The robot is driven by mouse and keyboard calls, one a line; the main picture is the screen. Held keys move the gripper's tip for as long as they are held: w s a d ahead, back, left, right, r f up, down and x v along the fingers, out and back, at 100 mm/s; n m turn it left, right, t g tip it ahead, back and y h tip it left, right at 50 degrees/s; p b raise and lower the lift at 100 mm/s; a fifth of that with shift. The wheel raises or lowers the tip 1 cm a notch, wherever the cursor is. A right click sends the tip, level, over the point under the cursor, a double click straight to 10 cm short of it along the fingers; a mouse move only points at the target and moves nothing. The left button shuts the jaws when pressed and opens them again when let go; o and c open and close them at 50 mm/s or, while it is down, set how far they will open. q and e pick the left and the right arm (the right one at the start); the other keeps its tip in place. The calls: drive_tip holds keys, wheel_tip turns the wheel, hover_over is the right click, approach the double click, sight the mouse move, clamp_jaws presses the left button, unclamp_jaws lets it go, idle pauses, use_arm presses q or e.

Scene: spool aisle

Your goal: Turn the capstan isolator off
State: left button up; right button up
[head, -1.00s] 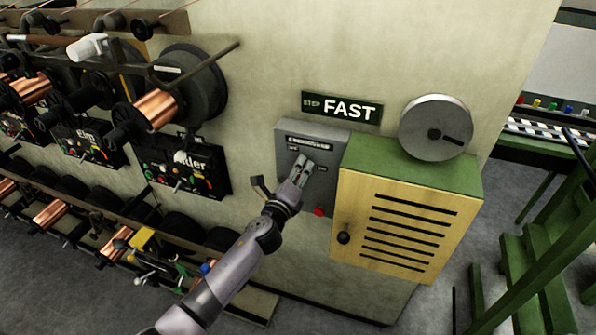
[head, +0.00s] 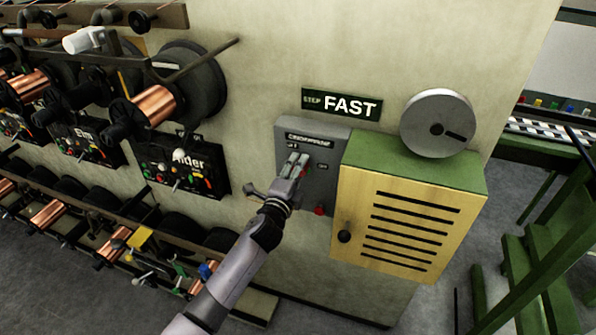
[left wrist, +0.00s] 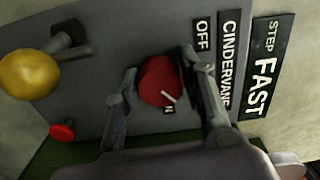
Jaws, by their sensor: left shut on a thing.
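A grey isolator box (head: 287,150) is on the wall below a FAST sign. In the left wrist view its panel (left wrist: 115,45) carries a plate reading CINDERVANE (left wrist: 229,60) and an OFF label (left wrist: 202,36). A round red knob (left wrist: 158,76) with a white pointer line sits on the panel. The line slants to the lower right, nearer the partly hidden ON label (left wrist: 169,110) than OFF. My left gripper (head: 299,160) is at the box, its fingers (left wrist: 160,88) shut on either side of the knob. In the head view the fingers mostly hide the knob. My right gripper is out of view.
A red button (head: 319,210) is low on the box. A yellow louvred cabinet (head: 405,225) with a green top stands close on the right, a metal disc (head: 437,125) above it. Wire spools (head: 155,104) line the wall at left. A yellow ball (left wrist: 28,75) shows in the wrist view.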

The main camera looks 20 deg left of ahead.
use_arm(q)
drive_tip(key=n, duration=0.5)
drive_tip(key=shift+f+n, duration=0.15)
drive_tip(key=shift+n, duration=0.15)
drive_tip(key=n, duration=0.4)
drive_tip(key=shift+n, duration=0.4)
drive_tip(key=shift+f, duration=0.1)
drive_tip(key=o, duration=1.2)
drive_tip(key=shift+s, duration=0.1)
drive_tip(key=s, duration=1.2)
drive_tip(key=shift+a, duration=0.15)
drive_tip(key=shift+w, duration=0.1)
